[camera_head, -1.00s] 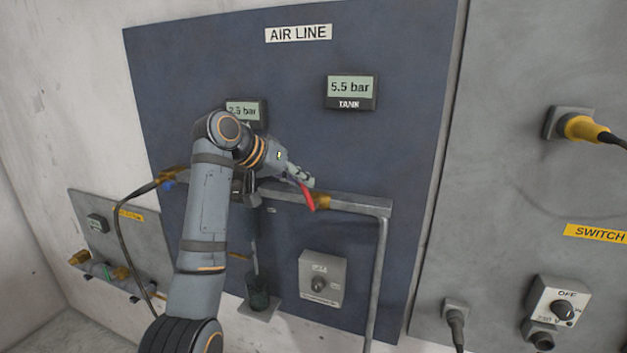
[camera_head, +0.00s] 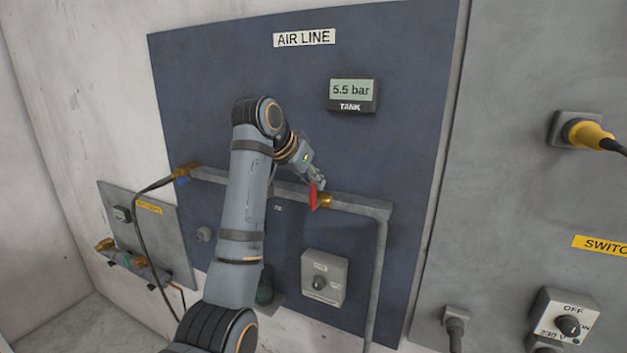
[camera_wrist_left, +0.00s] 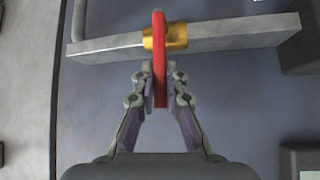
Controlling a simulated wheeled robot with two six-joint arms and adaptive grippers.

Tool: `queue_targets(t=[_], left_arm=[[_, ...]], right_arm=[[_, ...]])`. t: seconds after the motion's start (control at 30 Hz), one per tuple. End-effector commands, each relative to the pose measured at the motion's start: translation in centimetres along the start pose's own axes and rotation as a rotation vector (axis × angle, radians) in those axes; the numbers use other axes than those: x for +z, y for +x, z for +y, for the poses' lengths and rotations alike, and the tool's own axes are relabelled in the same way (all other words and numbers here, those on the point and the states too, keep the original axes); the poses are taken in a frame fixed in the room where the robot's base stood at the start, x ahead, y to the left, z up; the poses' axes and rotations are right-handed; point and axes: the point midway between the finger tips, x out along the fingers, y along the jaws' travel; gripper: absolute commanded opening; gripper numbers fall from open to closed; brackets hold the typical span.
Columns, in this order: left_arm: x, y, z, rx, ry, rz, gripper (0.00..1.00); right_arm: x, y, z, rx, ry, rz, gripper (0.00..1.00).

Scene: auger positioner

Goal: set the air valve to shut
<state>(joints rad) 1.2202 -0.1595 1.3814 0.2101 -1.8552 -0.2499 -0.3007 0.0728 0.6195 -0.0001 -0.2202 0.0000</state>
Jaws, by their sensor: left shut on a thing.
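The air valve is a brass body (camera_head: 326,201) on a grey pipe, with a red lever (camera_head: 313,198). In the left wrist view the red lever (camera_wrist_left: 159,60) stands across the pipe, over the brass body (camera_wrist_left: 166,37). My left gripper (camera_head: 318,183) is at the lever; in the left wrist view its two fingers (camera_wrist_left: 160,92) are closed in on either side of the lever's near end. The gripper hides part of the lever in the head view. My right gripper is not in view.
The blue AIR LINE panel (camera_head: 220,75) carries a TANK gauge (camera_head: 352,95) reading 5.5 bar. A grey knob box (camera_head: 323,278) sits below the pipe (camera_head: 362,207). My left arm hides the panel's middle. A grey panel with a yellow plug (camera_head: 588,134) stands at right.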

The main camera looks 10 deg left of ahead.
Motion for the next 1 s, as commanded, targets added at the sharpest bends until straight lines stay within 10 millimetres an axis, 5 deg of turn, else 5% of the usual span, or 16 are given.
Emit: queue_targets(t=[0.2,0.23,0.4,0.73,1.0], left_arm=[[0.0,0.0,0.0,0.0,0.001,0.0,0.0],[0.0,0.0,0.0,0.0,0.001,0.0,0.13],[0.0,0.0,0.0,0.0,0.0,-0.001,0.36],[-0.3,-0.3,0.0,-0.001,0.0,0.0,0.36],[-4.0,-4.0,-0.1,-0.001,0.002,0.002,0.36]], right_arm=[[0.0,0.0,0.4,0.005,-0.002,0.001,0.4],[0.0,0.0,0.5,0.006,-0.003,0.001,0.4],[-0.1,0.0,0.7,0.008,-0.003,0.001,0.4],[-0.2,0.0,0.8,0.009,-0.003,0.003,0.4],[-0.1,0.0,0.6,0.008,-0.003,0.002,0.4]])
